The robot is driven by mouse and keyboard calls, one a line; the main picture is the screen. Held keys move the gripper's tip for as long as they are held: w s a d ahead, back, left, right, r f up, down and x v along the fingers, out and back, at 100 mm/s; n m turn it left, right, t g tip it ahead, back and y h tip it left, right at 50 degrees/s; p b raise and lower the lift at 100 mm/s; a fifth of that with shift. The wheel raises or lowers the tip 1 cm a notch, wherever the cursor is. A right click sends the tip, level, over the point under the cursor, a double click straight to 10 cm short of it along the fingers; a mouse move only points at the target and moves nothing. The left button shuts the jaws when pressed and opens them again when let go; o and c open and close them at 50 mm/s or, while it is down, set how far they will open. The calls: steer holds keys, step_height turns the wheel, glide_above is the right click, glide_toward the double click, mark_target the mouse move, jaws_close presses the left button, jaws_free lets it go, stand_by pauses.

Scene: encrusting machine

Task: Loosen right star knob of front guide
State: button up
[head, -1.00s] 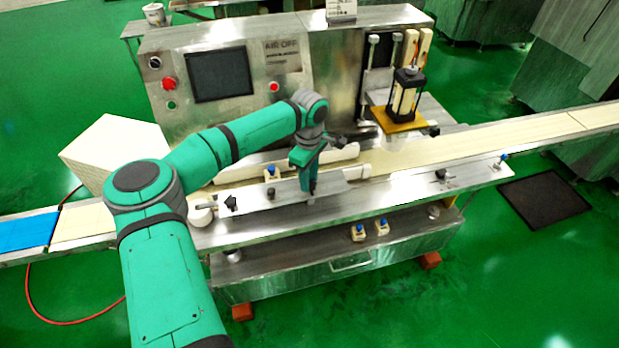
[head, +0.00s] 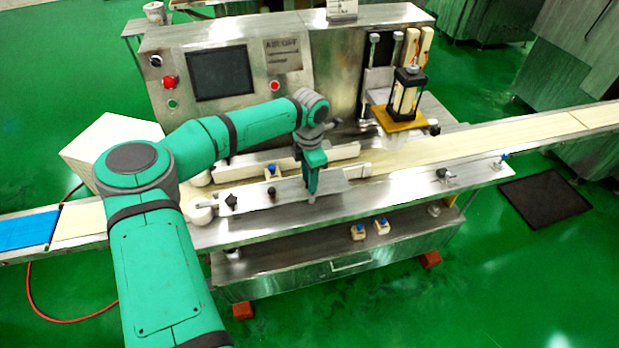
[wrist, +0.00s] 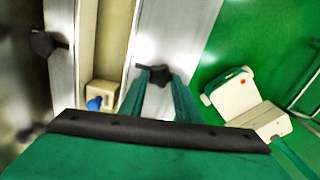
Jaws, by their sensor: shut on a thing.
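The front guide (head: 335,184) is a long metal plate along the near side of the conveyor. My gripper (head: 310,196) points down at the right part of this guide. In the wrist view my gripper's two teal fingers (wrist: 157,88) are shut on a dark star knob (wrist: 153,74), one finger on each side. In the head view the fingers hide this knob. The left star knob (head: 231,201) of the guide stands free to the left. A dark post (head: 271,192) stands between them.
The rear guide (head: 290,158) runs behind, across the belt. A cream block with a blue knob (wrist: 97,103) is close to my fingers. Another dark knob (wrist: 45,43) sits at the wrist view's left. The machine's panel (head: 220,73) rises behind my arm.

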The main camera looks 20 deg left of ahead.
steer(key=n, duration=0.4)
steer(key=shift+n, duration=0.3)
steer(key=n, duration=0.4)
steer(key=shift+d, duration=0.15)
steer(key=shift+n, duration=0.3)
steer(key=o, duration=1)
steer(key=shift+s, duration=0.1)
steer(key=shift+o, duration=0.2)
steer(key=shift+r, duration=0.1)
step_height(320, 180, up, 11)
